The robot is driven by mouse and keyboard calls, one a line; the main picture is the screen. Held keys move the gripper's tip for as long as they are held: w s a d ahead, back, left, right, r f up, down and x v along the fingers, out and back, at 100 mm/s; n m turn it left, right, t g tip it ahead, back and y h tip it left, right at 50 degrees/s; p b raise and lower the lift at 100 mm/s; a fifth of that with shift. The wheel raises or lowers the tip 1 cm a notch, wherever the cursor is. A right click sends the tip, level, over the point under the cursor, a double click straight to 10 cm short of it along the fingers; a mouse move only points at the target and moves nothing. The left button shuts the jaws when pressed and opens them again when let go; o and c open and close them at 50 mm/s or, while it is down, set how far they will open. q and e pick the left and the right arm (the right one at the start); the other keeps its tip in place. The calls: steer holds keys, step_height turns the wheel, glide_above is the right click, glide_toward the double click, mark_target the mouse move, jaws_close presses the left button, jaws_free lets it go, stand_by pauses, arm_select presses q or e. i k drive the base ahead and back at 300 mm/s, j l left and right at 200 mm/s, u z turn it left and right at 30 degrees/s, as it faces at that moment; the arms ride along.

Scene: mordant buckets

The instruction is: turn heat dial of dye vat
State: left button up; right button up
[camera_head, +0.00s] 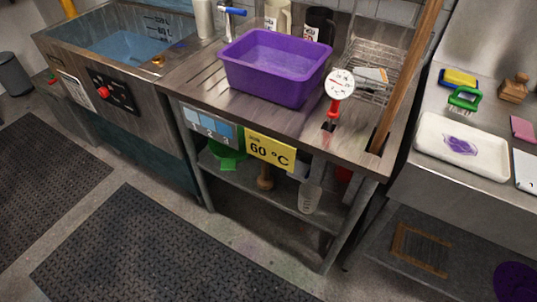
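The dye vat (52,48) is a metal tank at the upper left, holding blue liquid (130,46) with level markings on its back wall. On its front is a black control panel (124,98) with a red dial (103,92) on its left part. The dial's exact setting is too small to read. A white label (75,90) is on the vat front, left of the panel. Neither of my grippers is in view.
A wooden-topped bench (189,75) right of the vat carries a purple basin (262,88), a round gauge (340,84) and a wire rack (367,62). A yellow "60 °C" sign (270,151) hangs in front. Dark mats (130,255) cover floor before the vat.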

mark_target(103, 92)
steer(key=i+j+z, duration=0.1)
steer(key=j, duration=0.5)
steer(key=i+j+z, duration=0.15)
steer(key=j, duration=0.45)
steer(key=i+j+z, duration=0.1)
steer(key=i+j, duration=0.15)
steer(key=j, duration=0.4)
steer(key=i+j+z, duration=0.1)
steer(key=j, duration=0.55)
steer(key=i+j+z, duration=0.1)
steer(key=j, duration=0.55)
steer(key=i+j+z, duration=0.15)
steer(key=j, duration=0.55)
